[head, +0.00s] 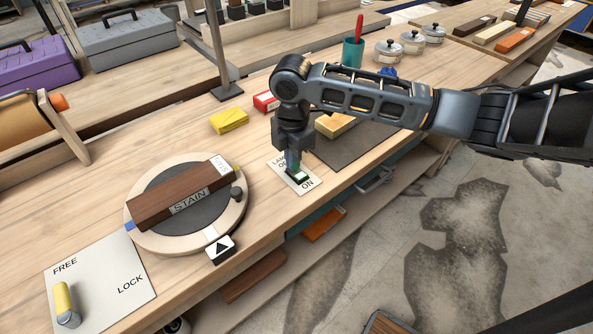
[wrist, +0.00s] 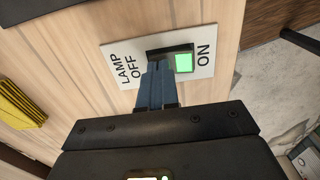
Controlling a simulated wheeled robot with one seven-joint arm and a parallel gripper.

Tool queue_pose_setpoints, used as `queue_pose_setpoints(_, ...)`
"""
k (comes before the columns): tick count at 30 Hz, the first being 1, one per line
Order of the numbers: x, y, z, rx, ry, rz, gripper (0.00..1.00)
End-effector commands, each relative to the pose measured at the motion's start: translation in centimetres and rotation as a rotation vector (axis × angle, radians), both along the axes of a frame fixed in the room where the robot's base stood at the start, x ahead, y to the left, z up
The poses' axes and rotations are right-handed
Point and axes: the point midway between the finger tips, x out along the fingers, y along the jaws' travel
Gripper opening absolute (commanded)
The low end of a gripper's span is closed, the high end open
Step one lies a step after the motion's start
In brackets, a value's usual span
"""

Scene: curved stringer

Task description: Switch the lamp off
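The lamp switch is a rocker on a white plate (head: 308,186) marked LAMP, OFF and ON, at the bench's front edge. In the wrist view its plate (wrist: 205,62) shows whole, with a bright green patch (wrist: 184,63) on the ON side and a dark part towards OFF. My gripper (head: 294,168) points down over the switch. In the wrist view its two blue fingers (wrist: 158,78) are together with nothing between them. Their tips are at the dark OFF side of the rocker and partly cover it. I cannot tell whether they touch it. The lamp itself is not clearly in view.
A turntable (head: 140,232) bearing a brown STAIN block (head: 160,199) stands left of the switch. A FREE/LOCK plate (head: 110,280) with a yellow-topped lever lies further left. Yellow (head: 229,120) and red (head: 265,101) packets lie behind. A grey post (head: 222,60) rises at the back.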

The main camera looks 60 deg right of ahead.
Motion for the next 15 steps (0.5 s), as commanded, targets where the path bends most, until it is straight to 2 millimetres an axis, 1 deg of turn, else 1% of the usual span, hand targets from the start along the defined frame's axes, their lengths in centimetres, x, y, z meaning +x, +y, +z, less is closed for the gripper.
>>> queue_pose_setpoints(2, 0.0, 0.0, -0.2, 0.0, 0.001, 0.0, 0.0)
queue_pose_setpoints(7, 0.0, 0.0, 0.1, 0.0, 0.001, 0.0, 0.0)
queue_pose_setpoints(15, 0.0, 0.0, 2.0, 0.0, 0.001, 0.0, 0.0)
